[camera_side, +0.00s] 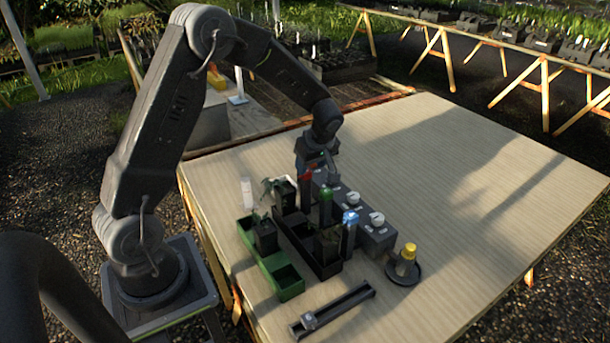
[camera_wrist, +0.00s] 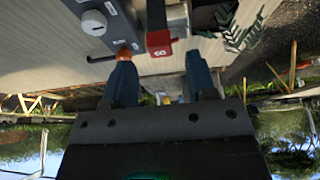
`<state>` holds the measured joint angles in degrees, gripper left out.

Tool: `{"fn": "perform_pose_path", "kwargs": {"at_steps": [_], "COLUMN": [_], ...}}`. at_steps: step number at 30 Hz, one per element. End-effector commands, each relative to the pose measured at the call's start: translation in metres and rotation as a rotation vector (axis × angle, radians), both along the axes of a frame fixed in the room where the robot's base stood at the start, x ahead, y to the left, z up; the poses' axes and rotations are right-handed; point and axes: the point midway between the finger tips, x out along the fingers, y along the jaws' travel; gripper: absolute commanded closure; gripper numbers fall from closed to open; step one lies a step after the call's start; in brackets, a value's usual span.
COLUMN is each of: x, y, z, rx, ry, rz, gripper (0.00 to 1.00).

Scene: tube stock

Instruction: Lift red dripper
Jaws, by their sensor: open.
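The red dripper (camera_side: 306,174) stands upright in the side view, at the back of a row of coloured drippers and partly hidden by plants and my gripper. In the wrist view its red cap (camera_wrist: 158,43) shows a pale mark and lies just beyond and between my fingertips. My gripper (camera_wrist: 161,65) is open, with its two blue-grey fingers apart and nothing visibly held between them. In the side view my gripper (camera_side: 318,164) is low over the table, close to the red dripper. Its fingertips are hard to make out there.
A green-topped dripper (camera_side: 325,192) and a blue-topped one (camera_side: 350,217) stand nearby. A grey knobbed box (camera_side: 378,239) flanks them. Potted plants occupy a black tray (camera_side: 329,270) and green tray (camera_side: 291,287). A yellow-topped dripper (camera_side: 408,251) stands apart. The table's right side is clear.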

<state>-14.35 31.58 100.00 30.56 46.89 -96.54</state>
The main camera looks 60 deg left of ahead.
Motion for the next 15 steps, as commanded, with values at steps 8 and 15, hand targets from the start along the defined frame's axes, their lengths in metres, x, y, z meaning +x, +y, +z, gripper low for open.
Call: {"fn": "perform_pose_path", "kwargs": {"at_steps": [8, 15], "x": [-0.002, -0.004], "y": [0.011, 0.027], "z": [-0.019, -0.049], "rx": [-0.001, -0.002], "ry": [0.002, 0.001], "rz": [0.001, -0.001], "gripper": [0.48, 0.48]}}
